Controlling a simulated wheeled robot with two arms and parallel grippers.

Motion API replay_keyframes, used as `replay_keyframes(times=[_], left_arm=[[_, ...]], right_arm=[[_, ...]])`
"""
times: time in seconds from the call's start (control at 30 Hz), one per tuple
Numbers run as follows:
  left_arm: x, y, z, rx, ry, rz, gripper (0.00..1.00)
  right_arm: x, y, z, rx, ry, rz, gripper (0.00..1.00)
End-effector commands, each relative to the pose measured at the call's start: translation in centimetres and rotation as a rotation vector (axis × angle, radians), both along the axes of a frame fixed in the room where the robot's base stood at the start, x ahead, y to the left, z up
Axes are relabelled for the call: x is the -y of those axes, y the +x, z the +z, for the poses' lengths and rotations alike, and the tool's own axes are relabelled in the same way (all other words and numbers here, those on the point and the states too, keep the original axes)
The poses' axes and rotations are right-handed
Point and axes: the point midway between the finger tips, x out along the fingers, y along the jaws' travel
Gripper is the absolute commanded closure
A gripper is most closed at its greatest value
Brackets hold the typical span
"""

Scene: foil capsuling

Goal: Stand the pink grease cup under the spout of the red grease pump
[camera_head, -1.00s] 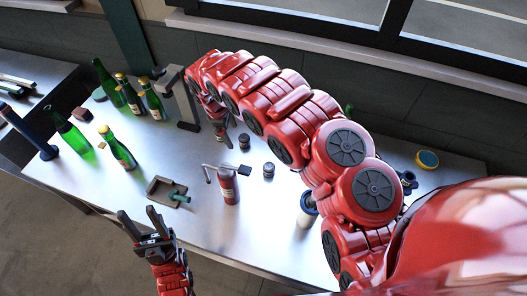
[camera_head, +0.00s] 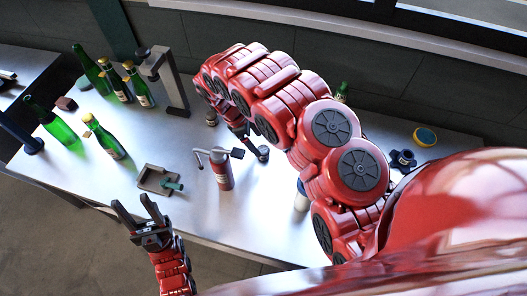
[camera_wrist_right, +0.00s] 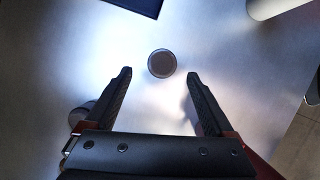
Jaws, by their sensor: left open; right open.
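The red grease pump (camera_head: 222,172) stands upright mid-table in the head view, its spout on the left and a dark-ended lever on the right. No cup looks clearly pink. A small dark round cup (camera_head: 263,153) stands right of the pump. My right gripper (camera_head: 248,142) is low beside it, partly hidden by my arm. In the right wrist view a round grey-brown top (camera_wrist_right: 162,63) lies just beyond and between the open, empty fingertips (camera_wrist_right: 158,75). Another small dark cup (camera_head: 211,117) stands behind the pump. My left gripper (camera_head: 138,212) is open and empty off the front edge.
Green bottles (camera_head: 105,138) stand at the left. A grey press-like stand (camera_head: 165,80) is at the back. A grey tray with a green part (camera_head: 158,180) lies left of the pump. A white cylinder (camera_wrist_right: 275,7) and a dark round thing (camera_wrist_right: 82,116) show in the wrist view.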

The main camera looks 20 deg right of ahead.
Motion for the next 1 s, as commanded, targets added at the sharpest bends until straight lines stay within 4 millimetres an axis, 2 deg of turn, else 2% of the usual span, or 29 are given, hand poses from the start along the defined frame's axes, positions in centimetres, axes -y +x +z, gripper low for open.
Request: replay_keyframes(times=[0.23,0.43,0.73,0.77,1.0], left_arm=[[0.0,0.0,3.0,0.000,0.000,0.000,0.50],[0.0,0.0,3.5,0.000,0.000,0.000,0.50],[0.0,0.0,3.4,0.000,0.000,0.000,0.50],[0.0,0.0,3.4,0.000,0.000,0.000,0.50],[0.0,0.0,3.4,0.000,0.000,0.000,0.50]], right_arm=[[1.2,-1.1,-2.1,-0.004,0.002,-0.002,0.12],[1.8,-1.1,-4.0,-0.001,0.002,-0.001,0.12],[2.0,-1.1,-4.4,0.002,0.001,-0.001,0.12],[2.0,-1.1,-4.4,0.002,0.001,-0.001,0.16],[2.0,-1.1,-4.4,0.002,0.001,-0.001,0.59]])
